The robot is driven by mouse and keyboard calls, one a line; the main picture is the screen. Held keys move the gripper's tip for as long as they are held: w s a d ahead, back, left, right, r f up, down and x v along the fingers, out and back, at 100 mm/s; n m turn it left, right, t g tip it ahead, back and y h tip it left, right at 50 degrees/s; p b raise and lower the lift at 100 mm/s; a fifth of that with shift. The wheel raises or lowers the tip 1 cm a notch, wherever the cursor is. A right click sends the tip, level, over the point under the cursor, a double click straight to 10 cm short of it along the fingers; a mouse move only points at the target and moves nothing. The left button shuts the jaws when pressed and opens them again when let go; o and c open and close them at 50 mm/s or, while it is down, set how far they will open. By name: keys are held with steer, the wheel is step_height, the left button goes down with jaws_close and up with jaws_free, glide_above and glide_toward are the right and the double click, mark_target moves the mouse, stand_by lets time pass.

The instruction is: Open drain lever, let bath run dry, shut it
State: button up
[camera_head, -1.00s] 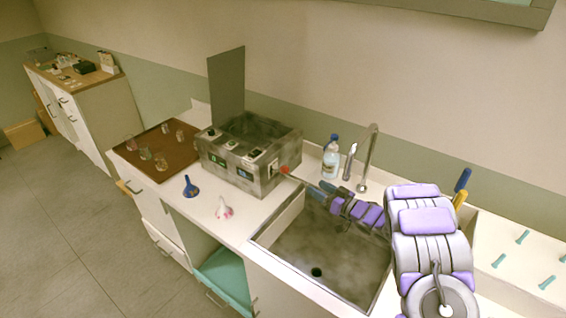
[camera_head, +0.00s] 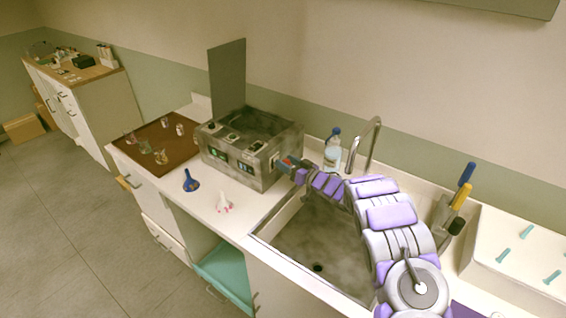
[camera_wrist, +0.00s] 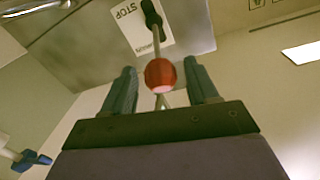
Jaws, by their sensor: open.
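The bath (camera_head: 252,176) is a grey metal box with an open top and its lid raised upright at the back. The drain lever is on the bath's right side; its red ball knob (camera_wrist: 160,75) shows in the wrist view on a thin metal rod (camera_wrist: 156,38) that comes from a dark pivot beside a STOP label (camera_wrist: 128,15). My gripper (camera_wrist: 162,84) is open, with one finger on each side of the red knob and gaps between. In the head view my gripper (camera_head: 288,165) is at the bath's right side and mostly hides the knob. The liquid level is not visible.
The sink (camera_head: 312,240) lies under my arm, with a faucet (camera_head: 372,146) and a bottle (camera_head: 332,150) behind it.

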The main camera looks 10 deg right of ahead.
steer(key=shift+x, duration=0.8)
steer(key=shift+w+a, duration=0.25)
steer(key=shift+w, duration=0.05)
steer(key=shift+c, duration=0.4)
jaws_close()
